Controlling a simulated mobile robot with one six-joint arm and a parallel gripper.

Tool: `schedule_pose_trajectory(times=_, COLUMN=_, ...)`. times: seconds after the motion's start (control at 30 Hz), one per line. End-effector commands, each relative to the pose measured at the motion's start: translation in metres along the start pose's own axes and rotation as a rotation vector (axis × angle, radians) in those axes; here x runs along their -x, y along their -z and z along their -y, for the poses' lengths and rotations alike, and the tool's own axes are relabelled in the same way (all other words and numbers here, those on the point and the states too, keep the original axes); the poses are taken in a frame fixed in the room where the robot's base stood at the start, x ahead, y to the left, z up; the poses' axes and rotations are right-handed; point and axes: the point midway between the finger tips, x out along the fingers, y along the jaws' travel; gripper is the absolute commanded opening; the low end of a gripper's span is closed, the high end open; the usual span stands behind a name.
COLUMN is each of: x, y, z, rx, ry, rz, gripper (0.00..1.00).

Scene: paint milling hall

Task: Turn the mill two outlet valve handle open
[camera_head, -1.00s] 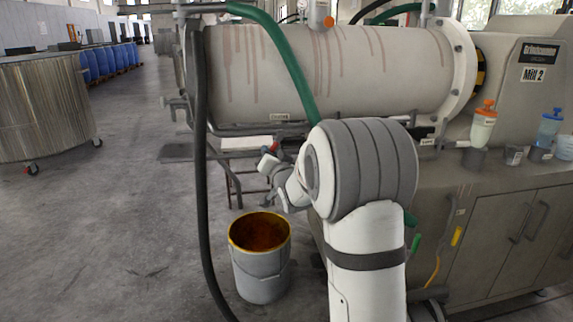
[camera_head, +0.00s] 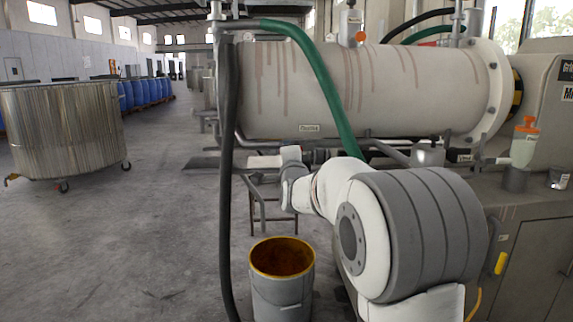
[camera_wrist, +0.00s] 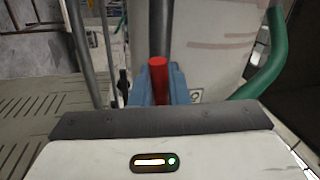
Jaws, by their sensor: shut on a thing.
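The mill two cylinder (camera_head: 370,90) lies horizontally in the head view, pale with reddish-brown drips. In the wrist view, a red handle (camera_wrist: 158,75) stands upright between the blue fingers of my gripper (camera_wrist: 160,90). The fingers are shut on it. The handle's lower part and the valve body are hidden, so I cannot tell how far it is turned. In the head view my arm reaches left in front of the mill, and the fingertips and handle cannot be made out there.
An open bucket (camera_head: 281,290) with a yellow rim stands on the floor below the arm. A dark hose (camera_head: 228,200) hangs left of it, and a green hose (camera_head: 322,80) crosses the mill. A wheeled metal vat (camera_head: 65,130) stands left; the floor between is clear.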

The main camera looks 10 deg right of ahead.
Motion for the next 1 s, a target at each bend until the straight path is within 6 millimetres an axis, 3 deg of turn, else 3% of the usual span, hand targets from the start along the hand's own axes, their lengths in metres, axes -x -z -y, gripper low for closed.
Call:
schedule_pose_trajectory(times=0.3, x=-0.002, y=0.001, z=0.009, rx=-0.12, ry=0.005, rz=-0.025, gripper=0.0)
schedule_pose_trajectory(times=0.87, x=-0.003, y=0.001, z=0.013, rx=-0.145, ry=0.007, rz=-0.03, gripper=0.0)
schedule_pose_trajectory(times=0.9, x=-0.003, y=0.001, z=0.013, rx=-0.145, ry=0.007, rz=-0.03, gripper=0.18)
schedule_pose_trajectory(times=1.0, x=-0.002, y=0.0, z=0.012, rx=-0.144, ry=0.006, rz=-0.029, gripper=0.26)
